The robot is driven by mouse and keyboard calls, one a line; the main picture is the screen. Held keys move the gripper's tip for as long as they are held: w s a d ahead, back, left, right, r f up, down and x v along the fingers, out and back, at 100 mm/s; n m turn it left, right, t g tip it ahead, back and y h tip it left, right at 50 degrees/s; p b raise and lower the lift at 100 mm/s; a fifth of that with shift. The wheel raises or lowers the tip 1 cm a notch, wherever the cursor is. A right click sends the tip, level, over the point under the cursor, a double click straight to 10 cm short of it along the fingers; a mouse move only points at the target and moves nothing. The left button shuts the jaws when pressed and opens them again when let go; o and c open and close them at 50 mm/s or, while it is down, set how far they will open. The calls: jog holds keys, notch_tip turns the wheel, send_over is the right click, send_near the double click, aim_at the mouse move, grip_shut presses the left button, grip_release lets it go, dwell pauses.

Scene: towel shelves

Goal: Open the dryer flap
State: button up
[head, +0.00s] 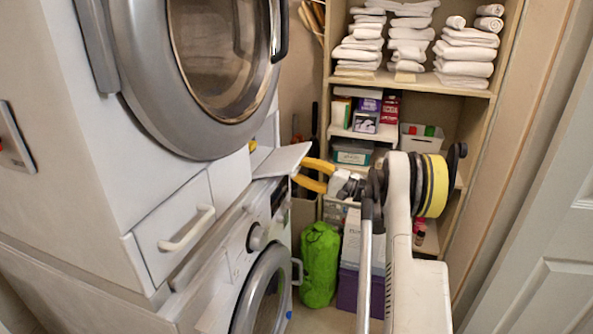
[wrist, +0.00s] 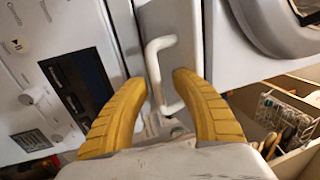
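The dryer is the upper white machine with a round grey-rimmed door (head: 225,60). Below that door is a white flap-like panel (head: 160,235) with a white bar handle (head: 188,230); it looks closed. My gripper (head: 318,175) has yellow fingers, spread apart and empty, to the right of this panel and apart from its handle. In the wrist view, a white bar handle (wrist: 160,75) on a white panel shows between the spread fingertips of my gripper (wrist: 158,82); I see no grip on it. Whether the fingers touch it cannot be told.
A white plate (head: 282,160) juts out near the fingertips. The washing machine (head: 262,290) stands below the dryer. Shelves with towels (head: 465,50) and boxes stand behind my arm. A green bag (head: 320,263) is on the floor. A white door (head: 545,230) bounds the right.

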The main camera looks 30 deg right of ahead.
jog(key=shift+w+a, duration=0.1)
jog(key=shift+a, duration=0.05)
jog(key=v, duration=1.2)
